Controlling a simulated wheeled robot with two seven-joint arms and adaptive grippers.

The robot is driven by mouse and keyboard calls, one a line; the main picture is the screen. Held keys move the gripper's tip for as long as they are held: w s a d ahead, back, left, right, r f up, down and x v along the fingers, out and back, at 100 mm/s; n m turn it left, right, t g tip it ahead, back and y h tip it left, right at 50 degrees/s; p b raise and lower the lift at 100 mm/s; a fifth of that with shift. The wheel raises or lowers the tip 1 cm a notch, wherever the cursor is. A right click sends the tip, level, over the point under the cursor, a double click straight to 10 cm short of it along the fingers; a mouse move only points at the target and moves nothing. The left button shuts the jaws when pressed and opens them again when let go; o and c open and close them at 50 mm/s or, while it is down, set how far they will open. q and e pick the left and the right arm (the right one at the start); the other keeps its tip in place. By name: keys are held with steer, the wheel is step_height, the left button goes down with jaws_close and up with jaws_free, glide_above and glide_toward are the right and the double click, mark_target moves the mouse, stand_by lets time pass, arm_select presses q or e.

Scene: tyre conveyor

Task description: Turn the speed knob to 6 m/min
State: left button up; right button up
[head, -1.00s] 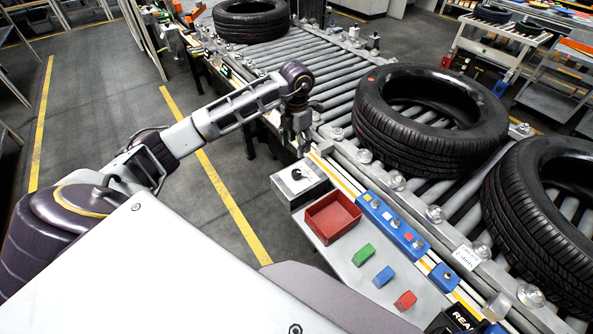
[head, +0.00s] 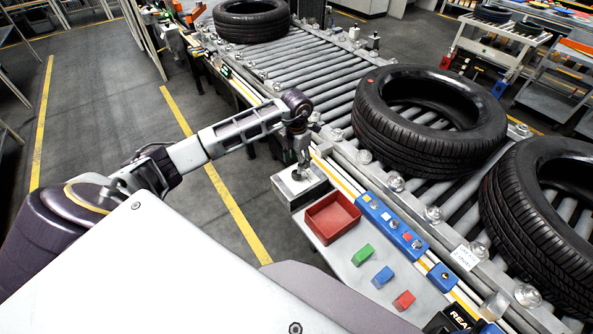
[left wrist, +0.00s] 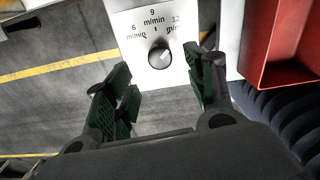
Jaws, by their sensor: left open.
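The speed knob (left wrist: 159,56) is a dark round dial on a white plate (left wrist: 128,22) marked 6, 9 and 12 m/min. A light mark on it seems to point up and right, toward the 12 side. In the head view the knob box (head: 291,194) stands at the conveyor's near side, its knob largely covered by my gripper. My left gripper (head: 300,164) is over the box, pointing down. In the left wrist view its two green-padded fingers (left wrist: 162,82) are open and empty, one at each side below the knob, apart from it.
A red tray (head: 332,217) sits right beside the knob box. Green, blue and red blocks (head: 363,255) lie on the panel. A blue button strip (head: 392,227) runs along the conveyor, which carries black tyres (head: 428,120).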

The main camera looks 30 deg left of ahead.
mark_target(296, 172)
arm_select(q)
steer(key=shift+f+p, duration=0.4)
steer(key=shift+f, duration=2.85)
steer(key=c, duration=1.1)
steer(key=shift+o, duration=0.2)
